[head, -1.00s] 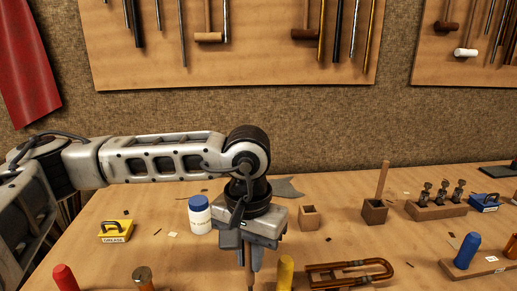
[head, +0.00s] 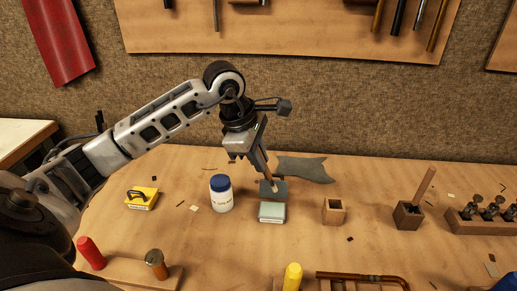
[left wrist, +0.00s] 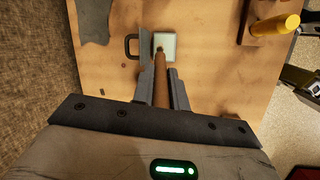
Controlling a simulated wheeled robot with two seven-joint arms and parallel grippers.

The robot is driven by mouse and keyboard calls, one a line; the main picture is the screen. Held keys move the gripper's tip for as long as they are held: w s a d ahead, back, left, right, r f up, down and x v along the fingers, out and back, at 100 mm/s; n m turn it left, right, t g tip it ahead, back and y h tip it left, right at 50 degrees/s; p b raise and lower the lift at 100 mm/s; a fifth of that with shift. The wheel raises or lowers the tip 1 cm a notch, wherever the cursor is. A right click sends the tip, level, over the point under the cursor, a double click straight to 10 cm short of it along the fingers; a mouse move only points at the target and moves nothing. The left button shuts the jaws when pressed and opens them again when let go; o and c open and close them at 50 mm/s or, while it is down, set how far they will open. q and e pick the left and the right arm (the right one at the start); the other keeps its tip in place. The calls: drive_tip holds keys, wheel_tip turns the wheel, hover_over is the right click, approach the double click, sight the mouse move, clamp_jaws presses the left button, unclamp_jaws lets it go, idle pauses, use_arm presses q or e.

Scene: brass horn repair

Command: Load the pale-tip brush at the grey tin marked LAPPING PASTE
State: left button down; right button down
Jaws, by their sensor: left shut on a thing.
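The grey tin (head: 272,212) stands open on the bench, its lid raised at the back and a pale surface inside; the label on its front is too small to read. It also shows in the left wrist view (left wrist: 169,41). My left gripper (head: 259,160) is shut on the wooden handle of the brush (head: 266,172), above and behind the tin. The brush slants downward, its lower end at the raised lid in the head view. In the left wrist view the brush (left wrist: 161,78) ends over the pale surface; contact cannot be told. My right gripper is not visible.
A white jar with a blue cap (head: 221,194) stands close left of the tin, and a yellow tin (head: 142,199) farther left. A small wooden box (head: 334,211) is to the right. A grey cloth (head: 306,169) lies behind. A yellow-handled tool (head: 292,277) stands in front.

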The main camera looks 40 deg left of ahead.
use_arm(q)
drive_tip(key=shift+a+f, duration=0.1)
drive_tip(key=shift+a, duration=0.1)
drive_tip(key=shift+f, duration=0.2)
drive_tip(key=shift+f+b, duration=0.65)
drive_tip(key=shift+f, duration=0.05)
wheel_tip(320, 180, down, 4)
drive_tip(key=shift+f+b, duration=0.1)
drive_tip(key=shift+b, duration=1.15)
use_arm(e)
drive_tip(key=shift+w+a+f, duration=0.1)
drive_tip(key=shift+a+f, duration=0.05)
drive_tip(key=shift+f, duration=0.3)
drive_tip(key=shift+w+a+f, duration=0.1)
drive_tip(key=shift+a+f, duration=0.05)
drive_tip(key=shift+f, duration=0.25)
use_arm(q)
drive_tip(key=shift+f+b, duration=0.25)
drive_tip(key=shift+b, duration=0.05)
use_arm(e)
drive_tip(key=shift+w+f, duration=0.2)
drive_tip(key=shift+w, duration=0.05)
use_arm(q)
drive_tip(key=shift+d+f+b, duration=0.1)
drive_tip(key=shift+f+b, duration=0.3)
drive_tip(key=shift+b, duration=0.05)
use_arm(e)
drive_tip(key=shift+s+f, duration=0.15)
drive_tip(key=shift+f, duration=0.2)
